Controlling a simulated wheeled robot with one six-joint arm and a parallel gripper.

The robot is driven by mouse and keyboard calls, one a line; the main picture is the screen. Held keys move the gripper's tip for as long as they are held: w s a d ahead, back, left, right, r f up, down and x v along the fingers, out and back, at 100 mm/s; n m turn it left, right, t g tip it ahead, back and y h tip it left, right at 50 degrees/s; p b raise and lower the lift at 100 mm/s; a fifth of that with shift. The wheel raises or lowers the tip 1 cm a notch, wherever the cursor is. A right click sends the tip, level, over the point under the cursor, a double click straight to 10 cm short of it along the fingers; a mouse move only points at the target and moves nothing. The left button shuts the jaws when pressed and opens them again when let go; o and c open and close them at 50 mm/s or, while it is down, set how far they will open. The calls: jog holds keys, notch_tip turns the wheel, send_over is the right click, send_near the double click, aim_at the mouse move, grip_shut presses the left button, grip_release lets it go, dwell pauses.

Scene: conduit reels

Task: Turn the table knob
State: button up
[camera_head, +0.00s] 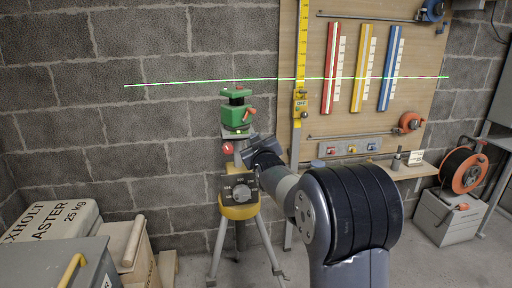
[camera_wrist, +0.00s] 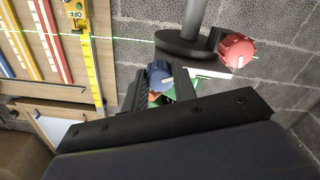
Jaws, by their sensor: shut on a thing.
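The green laser level (camera_head: 237,114) sits on a small grey table (camera_head: 238,132) on top of a tripod (camera_head: 240,211) with a yellow head. A red knob (camera_head: 227,148) sticks out at the left below the table; it also shows in the wrist view (camera_wrist: 237,49), apart from my jaws. My gripper (camera_head: 250,152) reaches in from the right just below the table. In the wrist view my gripper (camera_wrist: 160,82) is shut on a blue knob (camera_wrist: 159,73) with a pale mark on its face. The blue knob is hidden behind my gripper in the head view.
A dark dial panel (camera_head: 240,189) is on the tripod below my gripper. A wooden board (camera_head: 345,70) with red, yellow and blue strips stands behind at the right. A green laser line (camera_head: 180,82) crosses wall and board.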

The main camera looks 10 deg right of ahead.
jog(key=shift+n, duration=0.5)
jog(key=o, duration=1)
jog(key=s, duration=1)
jog(key=shift+s+b, duration=0.3)
jog(key=shift+s, duration=0.1)
jog(key=shift+w, duration=0.1)
jog(key=w, duration=1)
jog(key=shift+w, duration=0.35)
